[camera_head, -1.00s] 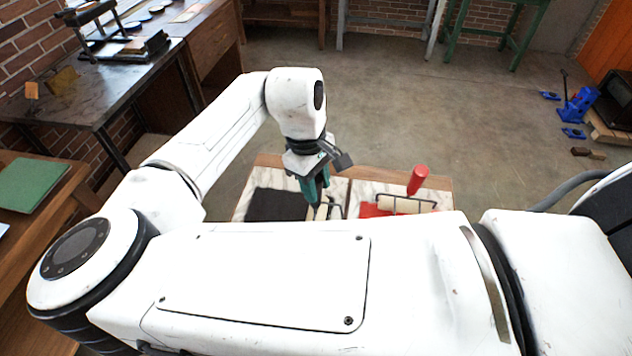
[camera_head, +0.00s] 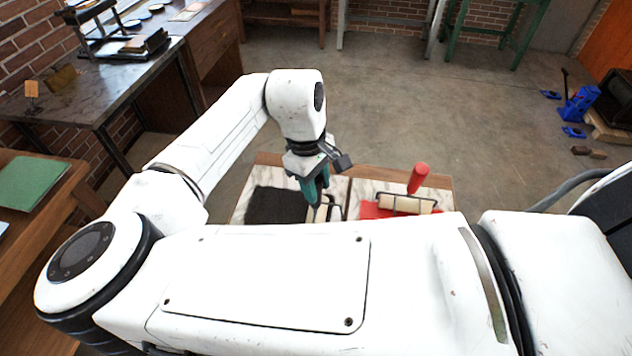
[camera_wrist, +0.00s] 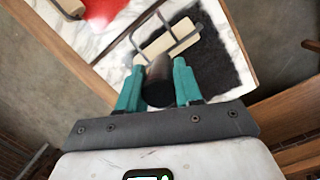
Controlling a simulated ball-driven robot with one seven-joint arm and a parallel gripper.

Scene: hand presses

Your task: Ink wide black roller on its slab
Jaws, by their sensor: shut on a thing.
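My gripper (camera_head: 315,196) points down over the marble slab (camera_head: 238,207) with the black ink patch (camera_head: 274,205). In the wrist view its teal fingers (camera_wrist: 159,80) are shut on the dark handle of the black roller (camera_wrist: 158,84). The roller's pale cylinder (camera_wrist: 170,37) sits in a grey wire frame beyond the fingers. One end of it overlaps the edge of the black ink patch (camera_wrist: 215,60); the rest shows over bare marble (camera_wrist: 117,62). Its surface looks pale. I cannot tell whether it touches the slab. In the head view the roller is partly hidden by my gripper and arm.
Just right is a second marble slab with red ink (camera_head: 368,211) and a red-handled roller (camera_head: 418,180). A dark-topped table (camera_head: 85,85) stands at left, a wooden table with a green sheet (camera_head: 30,183) below it. The floor beyond the slabs is clear.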

